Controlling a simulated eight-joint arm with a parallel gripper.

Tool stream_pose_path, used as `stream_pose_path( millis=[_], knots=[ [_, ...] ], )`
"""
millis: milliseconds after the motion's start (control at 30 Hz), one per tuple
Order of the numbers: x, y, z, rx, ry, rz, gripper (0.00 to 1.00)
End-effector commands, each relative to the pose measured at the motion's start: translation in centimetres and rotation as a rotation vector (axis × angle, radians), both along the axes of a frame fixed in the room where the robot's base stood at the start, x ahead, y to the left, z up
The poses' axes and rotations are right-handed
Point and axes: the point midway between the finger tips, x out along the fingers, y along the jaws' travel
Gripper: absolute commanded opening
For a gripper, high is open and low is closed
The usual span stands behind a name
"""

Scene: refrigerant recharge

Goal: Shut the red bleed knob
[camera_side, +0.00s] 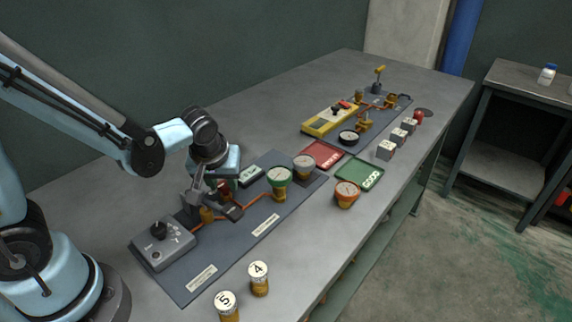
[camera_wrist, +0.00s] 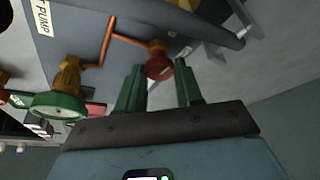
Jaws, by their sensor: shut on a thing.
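The red bleed knob (camera_wrist: 159,60) is in the upper middle of the wrist view, at the end of a brass fitting (camera_wrist: 157,46) on an orange pipe. My gripper (camera_wrist: 159,74) has its two green fingers on either side of the knob, and it is shut on it. In the side view my gripper (camera_side: 208,197) is low over the near dark board (camera_side: 250,236). There the arm's end and fingers mostly hide the knob, and I cannot tell how far it is turned.
A green-rimmed gauge (camera_side: 279,176) and a grey-rimmed gauge (camera_side: 303,166) stand right of my gripper. A grey control box (camera_side: 163,246) with a black dial is at the left. Red (camera_side: 322,155) and green (camera_side: 359,172) trays lie beyond. Caps 4 (camera_side: 259,272) and 5 (camera_side: 227,301) stand in front.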

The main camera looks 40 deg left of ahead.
Motion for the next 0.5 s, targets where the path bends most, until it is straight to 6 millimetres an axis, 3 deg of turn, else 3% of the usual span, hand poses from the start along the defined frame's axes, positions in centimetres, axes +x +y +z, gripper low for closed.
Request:
stream_pose_path(
  millis=[500],
  knots=[
    [-0.2,0.44,0.02,-0.003,-0.002,-0.443,0.05]
  ],
)
